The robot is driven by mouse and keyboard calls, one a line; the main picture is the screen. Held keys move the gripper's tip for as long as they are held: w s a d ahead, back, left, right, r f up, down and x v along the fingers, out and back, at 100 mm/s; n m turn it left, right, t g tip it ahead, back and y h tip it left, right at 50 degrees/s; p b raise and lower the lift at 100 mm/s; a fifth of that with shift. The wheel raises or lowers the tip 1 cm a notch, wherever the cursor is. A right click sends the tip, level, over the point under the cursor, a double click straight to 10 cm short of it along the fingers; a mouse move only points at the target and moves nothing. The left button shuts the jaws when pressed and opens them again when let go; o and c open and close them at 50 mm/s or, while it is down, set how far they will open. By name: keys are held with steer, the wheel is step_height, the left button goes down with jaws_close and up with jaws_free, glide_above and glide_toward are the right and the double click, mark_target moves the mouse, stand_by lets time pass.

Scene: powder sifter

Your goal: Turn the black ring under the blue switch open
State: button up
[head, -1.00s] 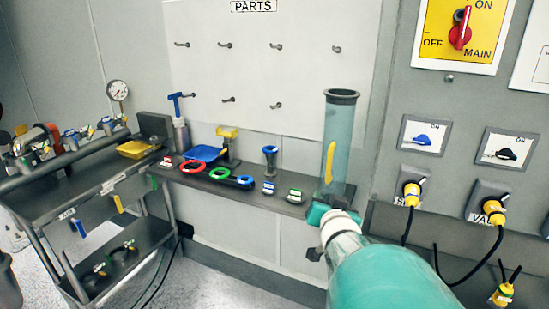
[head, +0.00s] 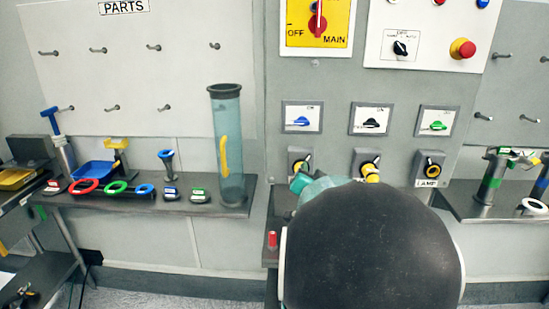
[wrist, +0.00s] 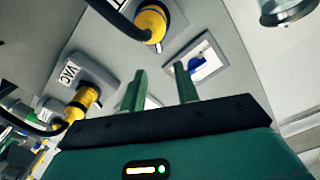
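The blue switch (head: 302,121) sits on a white plate on the grey wall panel. Below it is a socket with a yellow plug and black collar (head: 300,163); the ring's turn cannot be made out. In the wrist view, the picture is roughly upside down: the blue switch (wrist: 198,62) is beyond the right finger, and the yellow plug (wrist: 152,22) with dark ring parts is at the top. My gripper (wrist: 160,82) has two green fingers apart with nothing between them. In the head view, my gripper (head: 301,182) shows just below that socket, mostly hidden behind my arm.
A VAC socket with a yellow plug (head: 369,171) is close on the right, under the black switch (head: 371,121). A LAMP socket (head: 430,168) is further right. Black cables hang near the plugs in the wrist view. A shelf with a clear tube (head: 228,140) stands left.

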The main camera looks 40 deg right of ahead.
mark_target(310, 156)
steer(key=x, duration=0.8)
jaws_close()
